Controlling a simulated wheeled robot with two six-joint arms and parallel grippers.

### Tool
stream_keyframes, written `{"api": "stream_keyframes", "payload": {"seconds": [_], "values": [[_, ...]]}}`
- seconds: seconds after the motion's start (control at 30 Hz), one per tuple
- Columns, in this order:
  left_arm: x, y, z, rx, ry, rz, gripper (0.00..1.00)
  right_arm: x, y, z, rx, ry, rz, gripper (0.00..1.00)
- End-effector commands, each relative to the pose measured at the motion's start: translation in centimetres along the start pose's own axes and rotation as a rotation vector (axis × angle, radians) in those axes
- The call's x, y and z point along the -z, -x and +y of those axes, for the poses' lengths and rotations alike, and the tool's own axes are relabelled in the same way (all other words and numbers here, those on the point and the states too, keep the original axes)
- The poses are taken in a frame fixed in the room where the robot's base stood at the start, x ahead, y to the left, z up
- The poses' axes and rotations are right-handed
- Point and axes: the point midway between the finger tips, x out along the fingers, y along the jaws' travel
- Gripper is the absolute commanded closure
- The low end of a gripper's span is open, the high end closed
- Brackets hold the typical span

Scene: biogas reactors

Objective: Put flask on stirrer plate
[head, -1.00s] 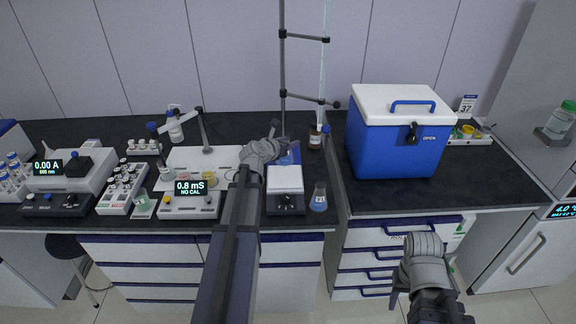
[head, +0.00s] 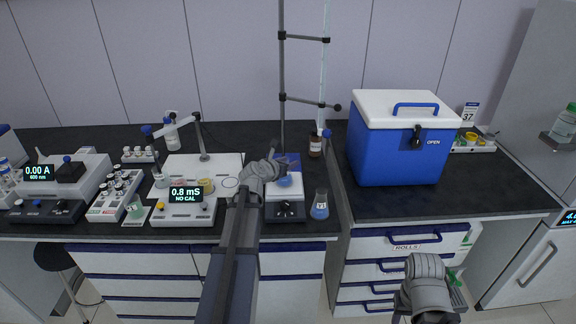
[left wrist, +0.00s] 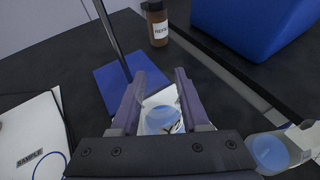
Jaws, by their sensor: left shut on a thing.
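My left gripper (head: 282,172) is shut on a flask with blue liquid (left wrist: 162,117), which shows between the fingers in the left wrist view. In the head view this flask (head: 284,181) is over the white top of the stirrer plate (head: 285,210). I cannot tell whether its base touches the plate. A second flask with blue liquid (head: 320,206) stands on the bench just right of the stirrer; it also shows at the right of the left wrist view (left wrist: 268,152). My right gripper (head: 430,300) is low at the bottom right, its fingers mostly hidden.
A stand with a tall rod (head: 282,70) and blue base (left wrist: 112,88) rises behind the stirrer. A brown bottle (head: 315,146) stands to its right. The conductivity meter (head: 184,208) is left of the stirrer. A blue cooler (head: 395,150) is on the right bench.

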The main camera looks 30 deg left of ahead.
Motion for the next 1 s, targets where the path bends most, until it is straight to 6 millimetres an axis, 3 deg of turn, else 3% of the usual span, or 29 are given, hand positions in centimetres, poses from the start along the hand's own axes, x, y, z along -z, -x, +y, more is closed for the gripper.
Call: {"api": "stream_keyframes", "payload": {"seconds": [0.17,0.2,0.43,0.77,1.0], "values": [[0.4,-0.2,0.0,0.000,0.000,0.000,1.00,0.0,-0.5,0.0,0.000,0.000,0.000,0.50],[0.2,-0.1,0.0,0.000,0.000,0.000,0.50,0.0,-0.2,0.0,0.000,0.000,0.000,0.50],[0.2,-0.1,0.0,0.000,0.000,0.000,0.24,0.0,-0.2,0.0,0.000,0.000,0.000,0.50],[-0.2,0.1,0.0,0.000,0.000,0.000,0.24,0.0,0.2,0.0,0.000,0.000,0.000,0.50],[-0.3,4.7,-0.2,-0.002,0.001,0.000,0.24,-0.1,2.0,0.2,0.000,0.000,0.000,0.50]]}}
